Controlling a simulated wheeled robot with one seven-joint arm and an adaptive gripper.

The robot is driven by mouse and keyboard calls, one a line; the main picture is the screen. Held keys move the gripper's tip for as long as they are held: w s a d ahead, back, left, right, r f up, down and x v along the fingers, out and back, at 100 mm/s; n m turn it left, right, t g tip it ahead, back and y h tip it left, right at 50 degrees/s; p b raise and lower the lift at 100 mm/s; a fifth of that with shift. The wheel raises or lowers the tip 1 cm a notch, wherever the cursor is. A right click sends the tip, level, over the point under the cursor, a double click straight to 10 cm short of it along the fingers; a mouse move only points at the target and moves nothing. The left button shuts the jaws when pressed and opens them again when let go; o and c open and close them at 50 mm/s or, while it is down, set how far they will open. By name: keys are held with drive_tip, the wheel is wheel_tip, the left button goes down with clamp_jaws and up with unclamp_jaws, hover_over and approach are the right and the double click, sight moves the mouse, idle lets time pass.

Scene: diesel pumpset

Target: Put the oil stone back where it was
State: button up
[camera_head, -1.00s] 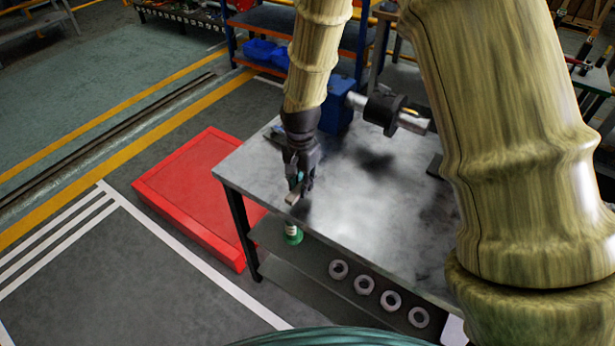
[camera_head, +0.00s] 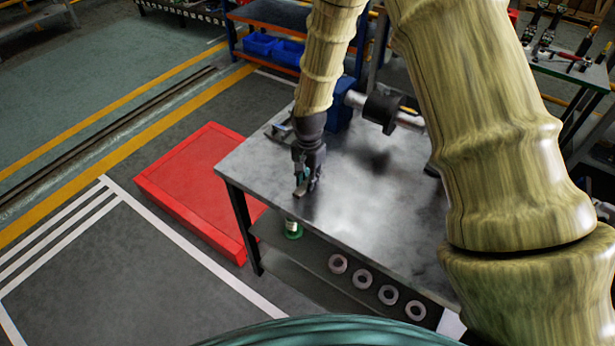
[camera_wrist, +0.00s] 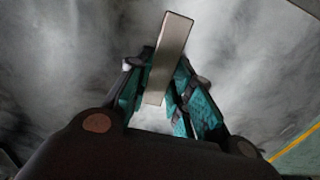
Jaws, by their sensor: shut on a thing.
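The oil stone (camera_wrist: 171,55) is a grey-beige rectangular bar between the fingertips in the wrist view, sticking out past them. My gripper (camera_wrist: 160,85) is shut on it, with teal pads at both sides. In the head view my gripper (camera_head: 303,188) points down over the left front part of the grey metal workbench (camera_head: 350,228). The small pale stone (camera_head: 299,192) shows at the fingertips there. I cannot tell whether the stone touches the bench top.
A blue vise (camera_head: 341,115) and a dark cylinder part (camera_head: 382,110) stand at the bench's back. Small tools (camera_head: 280,131) lie at its back left edge. A green bottle (camera_head: 293,229) and several rings (camera_head: 362,279) sit on the lower shelf. The front bench top is clear.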

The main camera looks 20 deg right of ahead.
drive_tip(key=shift+f, duration=0.15)
drive_tip(key=o, duration=0.9)
drive_tip(key=shift+r+b, duration=1.65)
drive_tip(key=shift+r, duration=4.55)
drive_tip(key=shift+w, duration=0.1)
